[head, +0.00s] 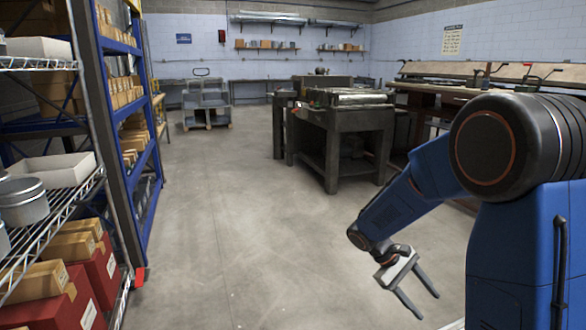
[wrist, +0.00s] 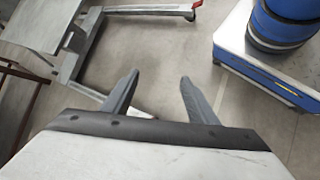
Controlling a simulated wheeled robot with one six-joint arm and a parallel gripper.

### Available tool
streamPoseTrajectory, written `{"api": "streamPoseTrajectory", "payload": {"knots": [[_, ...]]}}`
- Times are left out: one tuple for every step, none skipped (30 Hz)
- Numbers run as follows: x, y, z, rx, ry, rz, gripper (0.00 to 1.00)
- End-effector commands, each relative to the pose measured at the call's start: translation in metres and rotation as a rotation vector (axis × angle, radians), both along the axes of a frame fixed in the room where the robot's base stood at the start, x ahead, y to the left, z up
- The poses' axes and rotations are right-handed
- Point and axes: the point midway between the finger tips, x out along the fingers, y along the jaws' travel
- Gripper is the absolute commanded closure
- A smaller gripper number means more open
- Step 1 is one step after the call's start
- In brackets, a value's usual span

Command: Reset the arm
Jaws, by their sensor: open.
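My gripper (head: 428,305) is at the lower right of the head view, at the end of my blue and black arm. The arm reaches down and forward, and the gripper points down over the bare concrete floor. Its two grey fingers are apart with nothing between them. In the wrist view the open fingers (wrist: 157,92) show with only floor between them.
A blue shelf rack (head: 128,115) and a wire shelf (head: 60,222) with boxes and tins line the left. A dark workbench (head: 335,125) stands ahead. A grey cart (head: 206,103) is farther back. The middle floor is clear. A wheeled metal frame (wrist: 135,10) shows in the wrist view.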

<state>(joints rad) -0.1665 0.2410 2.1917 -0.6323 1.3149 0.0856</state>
Motion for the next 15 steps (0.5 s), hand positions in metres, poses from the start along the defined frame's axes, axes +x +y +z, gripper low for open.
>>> {"api": "streamPoseTrajectory", "payload": {"knots": [[-0.008, 0.000, 0.009, 0.023, -0.029, -0.014, 0.47], [-0.013, 0.001, 0.014, 0.036, -0.044, -0.023, 0.47], [-0.018, 0.001, 0.019, 0.054, -0.063, -0.033, 0.47], [-0.023, 0.002, 0.023, 0.068, -0.078, -0.041, 0.47], [-0.027, 0.003, 0.027, 0.081, -0.094, -0.049, 0.47], [-0.033, 0.004, 0.032, 0.099, -0.113, -0.059, 0.47], [-0.038, 0.005, 0.035, 0.112, -0.129, -0.066, 0.47], [-0.042, 0.006, 0.039, 0.126, -0.144, -0.072, 0.47], [-0.048, 0.007, 0.043, 0.144, -0.165, -0.082, 0.47], [-0.052, 0.008, 0.047, 0.157, -0.180, -0.089, 0.47], [-0.057, 0.009, 0.050, 0.170, -0.196, -0.096, 0.47], [-0.063, 0.010, 0.054, 0.189, -0.216, -0.105, 0.47], [-0.067, 0.011, 0.057, 0.202, -0.232, -0.111, 0.47], [-0.072, 0.012, 0.061, 0.215, -0.249, -0.118, 0.47], [-0.077, 0.014, 0.065, 0.233, -0.269, -0.127, 0.47]]}}
